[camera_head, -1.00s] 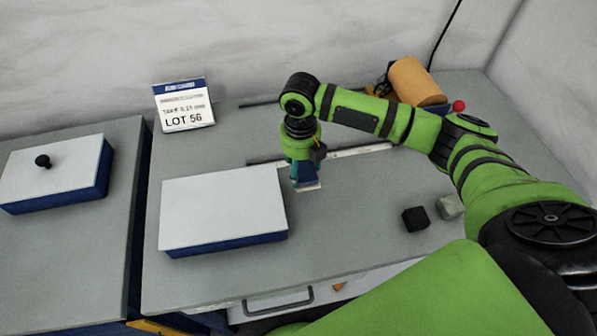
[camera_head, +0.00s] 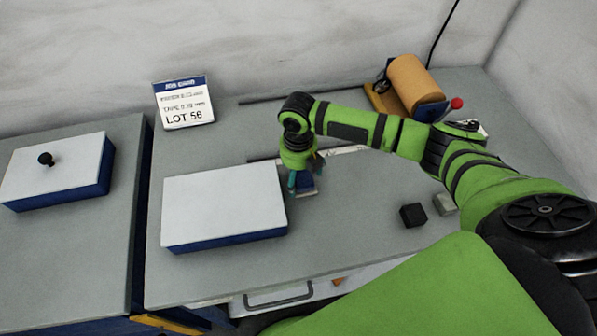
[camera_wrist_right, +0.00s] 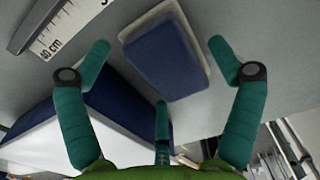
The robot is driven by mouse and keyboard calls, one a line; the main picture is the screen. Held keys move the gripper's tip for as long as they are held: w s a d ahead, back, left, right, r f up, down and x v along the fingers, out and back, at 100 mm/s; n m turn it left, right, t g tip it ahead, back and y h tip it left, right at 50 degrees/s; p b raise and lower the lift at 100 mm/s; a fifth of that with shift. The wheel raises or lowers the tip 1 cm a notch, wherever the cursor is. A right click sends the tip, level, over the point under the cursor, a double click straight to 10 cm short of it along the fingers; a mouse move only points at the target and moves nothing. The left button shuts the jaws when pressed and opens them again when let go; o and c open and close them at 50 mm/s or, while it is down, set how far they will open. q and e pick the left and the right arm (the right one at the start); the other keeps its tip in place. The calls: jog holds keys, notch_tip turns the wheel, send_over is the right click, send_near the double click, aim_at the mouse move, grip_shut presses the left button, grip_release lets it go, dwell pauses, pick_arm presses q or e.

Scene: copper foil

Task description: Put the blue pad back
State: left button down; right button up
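The blue pad (camera_head: 305,181), a small blue block with a pale layer along its edge, lies on the grey bench just right of the large white-topped blue block (camera_head: 222,205). My right gripper (camera_head: 301,172) is low over the pad and partly hides it. In the right wrist view the pad (camera_wrist_right: 166,60) shows between and beyond the spread teal fingers of the gripper (camera_wrist_right: 160,62). Gaps show between the fingers and the pad, so the gripper is open and empty. My left gripper is in neither view.
A steel ruler (camera_head: 345,151) lies behind the pad; it also shows in the wrist view (camera_wrist_right: 55,30). A black cube (camera_head: 413,215) and a grey cube (camera_head: 445,204) stand to the right. A copper-coloured roll (camera_head: 414,84) and a LOT 56 sign (camera_head: 184,102) stand at the back.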

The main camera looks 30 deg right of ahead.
aim_at(298, 175)
jog(key=shift+r, duration=0.2)
notch_tip(298, 175, up, 12)
jog(key=b, duration=0.3)
dwell(0.6)
